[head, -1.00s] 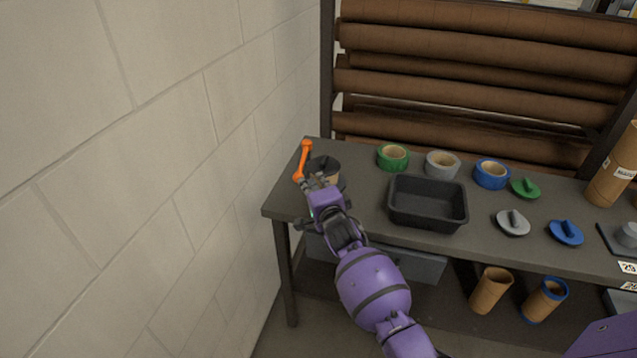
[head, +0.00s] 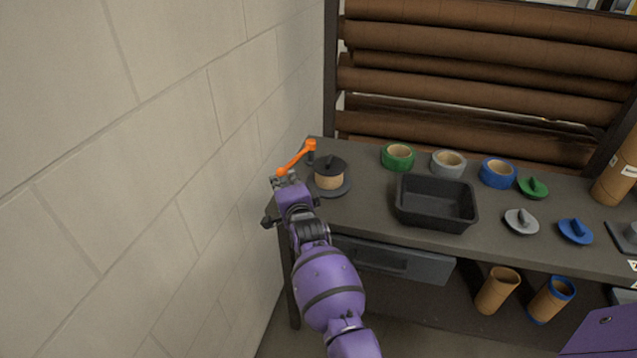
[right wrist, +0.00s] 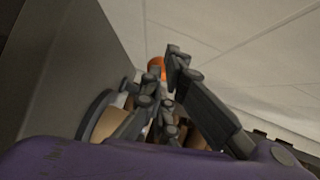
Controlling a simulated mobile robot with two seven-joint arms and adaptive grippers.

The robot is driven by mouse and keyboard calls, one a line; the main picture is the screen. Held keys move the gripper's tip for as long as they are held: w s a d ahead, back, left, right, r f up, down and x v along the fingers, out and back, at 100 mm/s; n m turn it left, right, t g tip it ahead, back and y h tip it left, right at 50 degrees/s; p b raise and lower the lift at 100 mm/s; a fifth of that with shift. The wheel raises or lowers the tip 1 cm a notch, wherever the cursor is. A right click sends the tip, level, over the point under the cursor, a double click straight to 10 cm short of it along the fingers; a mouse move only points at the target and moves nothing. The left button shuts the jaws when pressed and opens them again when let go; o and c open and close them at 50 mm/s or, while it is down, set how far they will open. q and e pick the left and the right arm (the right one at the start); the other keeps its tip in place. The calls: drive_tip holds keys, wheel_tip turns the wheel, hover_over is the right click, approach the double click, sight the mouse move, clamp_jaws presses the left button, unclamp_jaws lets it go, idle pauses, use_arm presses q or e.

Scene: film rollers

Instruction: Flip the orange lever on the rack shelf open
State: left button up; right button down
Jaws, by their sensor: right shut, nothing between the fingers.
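The orange lever (head: 297,157) is at the left end of the dark shelf top, close to the wall. It slants from its pivot at upper right down to its free end at lower left. My right gripper (head: 285,180) is shut and empty, with its fingertips at the lever's free end; whether they touch cannot be told. In the right wrist view the fingers (right wrist: 165,95) are in front, and a bit of orange (right wrist: 156,68) shows behind them, mostly hidden. My left gripper is not in view.
A spool with a dark top (head: 329,174) stands just right of the lever. A black bin (head: 436,222), tape rolls (head: 398,157) and several lids (head: 521,221) lie farther right. The block wall (head: 180,150) is close on the left. Brown rolls hang behind.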

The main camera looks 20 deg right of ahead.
drive_tip(key=shift+w+a+f, duration=0.15)
drive_tip(key=shift+w+a, duration=0.6)
drive_tip(key=shift+a, duration=0.1)
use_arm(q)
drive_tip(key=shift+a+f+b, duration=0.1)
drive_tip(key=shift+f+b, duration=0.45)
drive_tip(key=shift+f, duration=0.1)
use_arm(e)
drive_tip(key=shift+w+a, duration=0.55)
drive_tip(key=shift+w, duration=0.1)
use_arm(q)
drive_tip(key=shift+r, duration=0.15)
use_arm(e)
drive_tip(key=shift+r, duration=0.2)
